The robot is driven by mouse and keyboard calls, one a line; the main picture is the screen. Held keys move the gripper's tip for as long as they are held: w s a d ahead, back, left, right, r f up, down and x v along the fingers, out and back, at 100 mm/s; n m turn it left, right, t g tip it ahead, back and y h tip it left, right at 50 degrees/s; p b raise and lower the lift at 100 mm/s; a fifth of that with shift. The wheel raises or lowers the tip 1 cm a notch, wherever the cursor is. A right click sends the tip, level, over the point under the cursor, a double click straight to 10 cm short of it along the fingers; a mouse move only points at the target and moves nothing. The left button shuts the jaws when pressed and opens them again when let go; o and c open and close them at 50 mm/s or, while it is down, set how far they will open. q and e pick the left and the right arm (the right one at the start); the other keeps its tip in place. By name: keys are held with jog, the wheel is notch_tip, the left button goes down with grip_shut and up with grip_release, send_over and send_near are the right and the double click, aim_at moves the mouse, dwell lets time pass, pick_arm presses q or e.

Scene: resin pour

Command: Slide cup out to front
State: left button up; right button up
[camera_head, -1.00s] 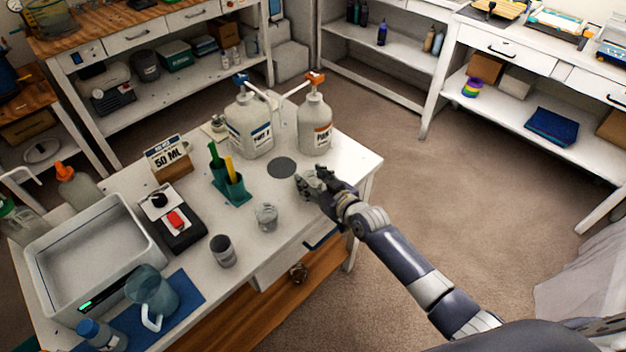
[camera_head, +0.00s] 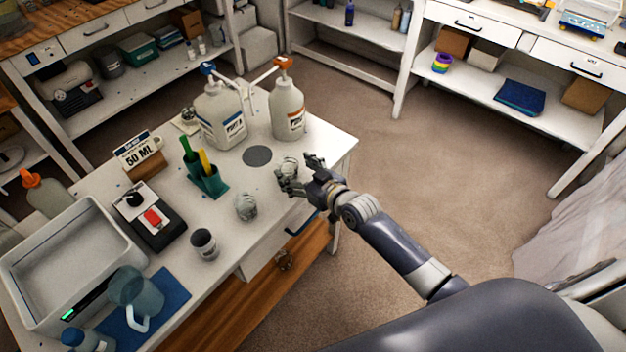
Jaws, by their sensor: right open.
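My right gripper (camera_head: 291,179) is open near the right edge of the white worktable, just in front of the white pump bottle with the orange top (camera_head: 288,110). A small pale cup (camera_head: 290,164) shows at its fingers, partly hidden by them; I cannot tell whether they touch it. The grey round disc (camera_head: 257,156) on the tabletop is bare, to the left of the gripper. A clear cup (camera_head: 246,206) and a grey cup (camera_head: 204,244) stand nearer the table's front edge. My left gripper is not in view.
A pump bottle with a blue top (camera_head: 220,117) stands behind the disc. The front right tabletop is fairly clear.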

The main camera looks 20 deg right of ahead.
jog(key=v, duration=0.8)
dwell(0.4)
